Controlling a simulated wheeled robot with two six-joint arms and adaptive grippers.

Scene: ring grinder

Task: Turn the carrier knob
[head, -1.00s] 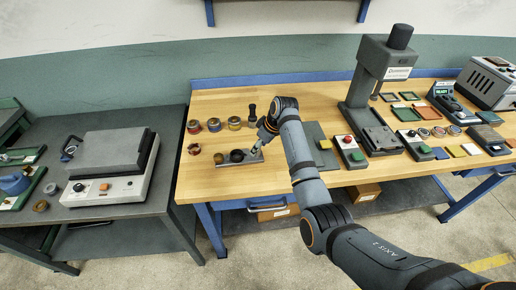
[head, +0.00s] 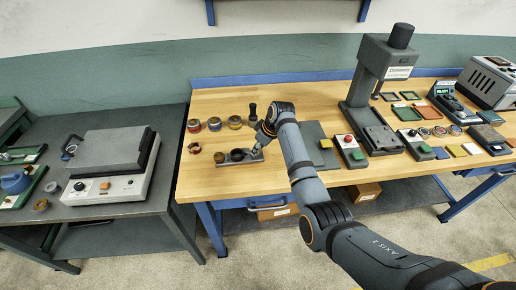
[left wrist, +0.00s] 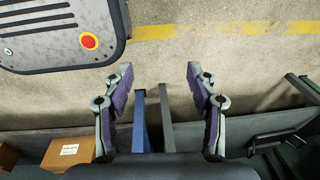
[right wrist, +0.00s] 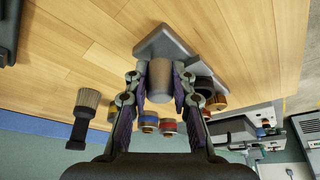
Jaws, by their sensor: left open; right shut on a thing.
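A grey fixture (head: 226,161) with dark round parts on top lies at the front left of the wooden bench. In the right wrist view its grey body (right wrist: 165,42) shows beyond my fingertips. My right gripper (right wrist: 159,82) is shut on a short grey-brown cylinder, seemingly the carrier knob (right wrist: 159,76), with a finger on each side. In the head view my right gripper (head: 260,148) is small at the fixture's right end, and my arm hides part of it. My left gripper (left wrist: 158,85) is open and empty above the floor, outside the head view.
Several coloured rings (head: 214,124) stand behind the fixture, with a loose ring (head: 194,148) to its left. A brush (right wrist: 82,120) stands nearby. A grey press (head: 372,100) and a red-button box (head: 350,150) are to the right. The bench's front edge is close.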

